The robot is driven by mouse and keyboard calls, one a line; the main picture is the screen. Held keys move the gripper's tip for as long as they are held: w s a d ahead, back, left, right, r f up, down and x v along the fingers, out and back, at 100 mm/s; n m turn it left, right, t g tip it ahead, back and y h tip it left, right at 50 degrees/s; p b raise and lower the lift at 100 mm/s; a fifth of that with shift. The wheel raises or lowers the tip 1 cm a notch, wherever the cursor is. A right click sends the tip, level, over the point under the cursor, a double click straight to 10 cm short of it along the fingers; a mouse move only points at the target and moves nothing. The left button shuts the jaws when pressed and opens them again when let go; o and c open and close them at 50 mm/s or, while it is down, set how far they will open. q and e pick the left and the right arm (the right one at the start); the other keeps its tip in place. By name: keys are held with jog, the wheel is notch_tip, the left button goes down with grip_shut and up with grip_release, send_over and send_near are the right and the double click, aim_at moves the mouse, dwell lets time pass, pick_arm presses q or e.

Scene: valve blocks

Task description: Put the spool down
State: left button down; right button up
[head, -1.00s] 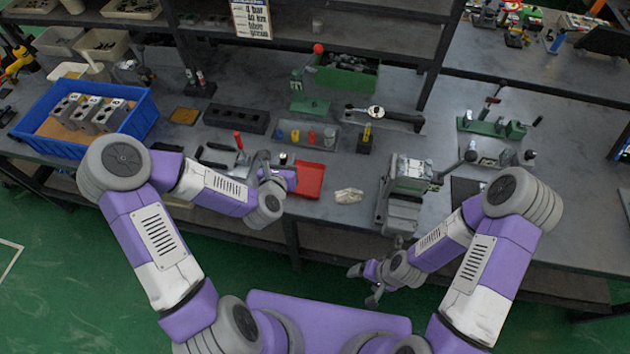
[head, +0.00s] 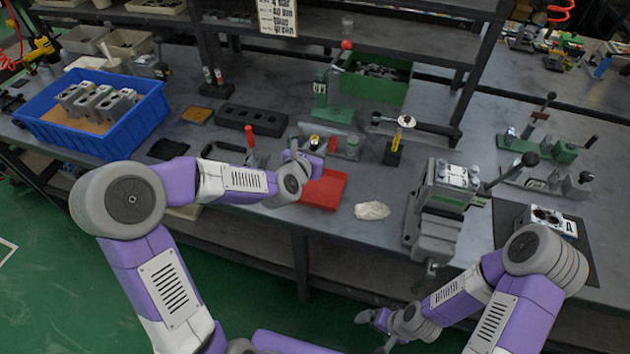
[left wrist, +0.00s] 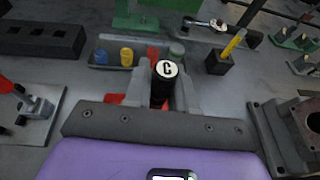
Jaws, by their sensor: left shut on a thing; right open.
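The spool (left wrist: 165,85) is a dark upright cylinder with a white top marked C. My left gripper (left wrist: 164,92) is shut on it, with a grey finger on each side. In the head view my left gripper (head: 308,152) is at the front edge of the grey tray of coloured parts (head: 346,155), just behind the red tray (head: 325,186). The spool is hard to make out there, and its lower end is hidden, so I cannot tell whether it touches anything. My right gripper (head: 372,318) is open and empty, low in front of the bench.
A black block with holes (head: 252,119) lies behind to the left. A yellow-handled tool in a dark holder (head: 393,150), a crumpled cloth (head: 372,210) and a grey vise (head: 440,205) stand to the right. A blue crate (head: 140,115) is at far left.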

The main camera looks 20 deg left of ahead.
pick_arm(q)
notch_tip(320, 180, down, 7)
jog(key=shift+f+b, duration=0.2)
jog(key=shift+b, duration=0.85)
jog(key=shift+r, duration=0.15)
jog(key=shift+f, duration=0.2)
jog(key=c, duration=0.9)
grip_release()
